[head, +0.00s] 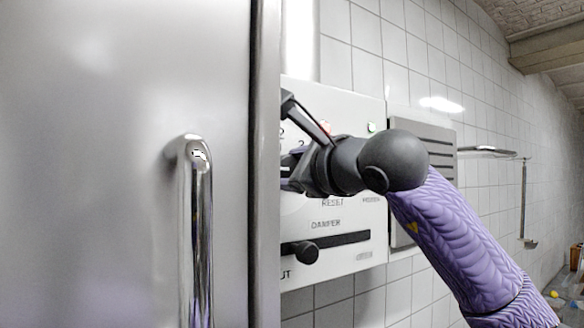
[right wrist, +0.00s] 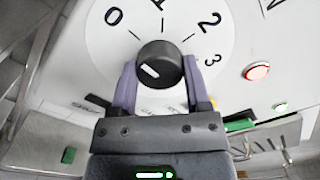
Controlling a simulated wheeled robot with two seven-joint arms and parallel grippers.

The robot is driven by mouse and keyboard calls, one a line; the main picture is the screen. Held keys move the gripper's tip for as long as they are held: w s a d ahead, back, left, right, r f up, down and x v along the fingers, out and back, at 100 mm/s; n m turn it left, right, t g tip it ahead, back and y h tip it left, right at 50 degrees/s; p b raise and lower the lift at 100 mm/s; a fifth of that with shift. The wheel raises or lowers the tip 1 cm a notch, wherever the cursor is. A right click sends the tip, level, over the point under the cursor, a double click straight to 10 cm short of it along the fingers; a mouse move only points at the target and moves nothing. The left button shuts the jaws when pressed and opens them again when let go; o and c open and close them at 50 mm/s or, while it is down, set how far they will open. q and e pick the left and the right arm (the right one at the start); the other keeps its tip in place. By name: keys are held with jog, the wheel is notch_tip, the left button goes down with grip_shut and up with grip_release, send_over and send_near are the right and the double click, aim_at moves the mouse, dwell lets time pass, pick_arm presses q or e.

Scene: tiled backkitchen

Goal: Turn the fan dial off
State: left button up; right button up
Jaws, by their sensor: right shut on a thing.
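The fan dial (right wrist: 160,58) is a round black knob with a white mark, on a pale disc with 0, 1, 2 and 3 around it. The mark lies on the lower left of the knob's face, slanted; I cannot tell for sure which number it points to. My right gripper (right wrist: 158,70) is shut on the dial, one finger on each side. In the head view, my right gripper (head: 294,146) is at the white control panel (head: 345,105), and the dial is hidden behind it and the steel door edge. My left gripper is not in view.
A large steel door (head: 90,160) with a vertical handle (head: 196,235) fills the left. The panel has a damper slider (head: 303,252) below my gripper, and red (head: 324,127) and green (head: 371,127) lights. A grey louvred vent (head: 437,145) and a wall rail (head: 487,150) are to the right.

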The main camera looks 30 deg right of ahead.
dwell(0.5)
jog(key=o, duration=1.3)
jog(key=shift+s, duration=0.1)
jog(key=s+b, duration=0.2)
jog(key=s, duration=0.1)
jog(key=s+b, duration=0.1)
jog(key=s, duration=0.1)
jog(key=shift+s+d+f+b, duration=0.15)
jog(key=shift+d+f+b, duration=0.1)
jog(key=shift+d+b, duration=0.1)
jog(key=b, duration=0.1)
send_near(290, 172)
jog(key=shift+s+d+r, duration=0.1)
jog(key=shift+s+r, duration=0.05)
jog(key=shift+r, duration=0.05)
